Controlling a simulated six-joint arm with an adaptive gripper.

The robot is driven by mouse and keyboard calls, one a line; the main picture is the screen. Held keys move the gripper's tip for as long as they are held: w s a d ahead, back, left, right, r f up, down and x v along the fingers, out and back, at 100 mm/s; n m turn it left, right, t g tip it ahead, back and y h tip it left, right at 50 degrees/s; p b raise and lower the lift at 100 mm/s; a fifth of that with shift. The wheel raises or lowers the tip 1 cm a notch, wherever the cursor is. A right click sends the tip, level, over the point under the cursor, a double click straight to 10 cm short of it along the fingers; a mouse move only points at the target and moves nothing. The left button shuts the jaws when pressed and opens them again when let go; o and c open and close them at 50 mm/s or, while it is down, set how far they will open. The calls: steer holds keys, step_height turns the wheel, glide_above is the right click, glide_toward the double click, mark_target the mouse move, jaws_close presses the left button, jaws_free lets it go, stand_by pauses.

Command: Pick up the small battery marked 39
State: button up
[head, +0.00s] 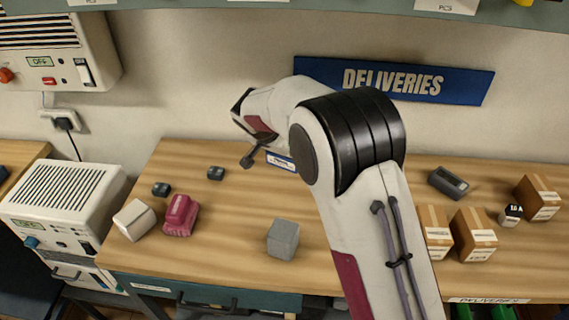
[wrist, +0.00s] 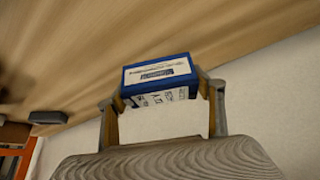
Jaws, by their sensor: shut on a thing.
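In the wrist view, a small blue box-shaped battery (wrist: 158,78) with white labels sits between the two fingers of my gripper (wrist: 161,92). The fingers are shut on its two ends. The print on its labels is too blurred to read a 39. The wood bench lies beyond it, and the battery seems held clear of the bench. In the head view, one dark finger of my gripper (head: 249,160) shows below the wrist. A blue and white piece (head: 281,161) beside it appears to be the same battery, partly covered by my arm.
On the bench (head: 210,258) stand a grey block (head: 283,239), a maroon item (head: 180,215), a white block (head: 134,220) and two small dark items (head: 216,173). At right are brown boxes (head: 474,234) and a dark grey device (head: 448,182). The wall rises close behind.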

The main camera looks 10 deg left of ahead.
steer(key=shift+r, duration=2.55)
steer(key=shift+w+d, duration=0.1)
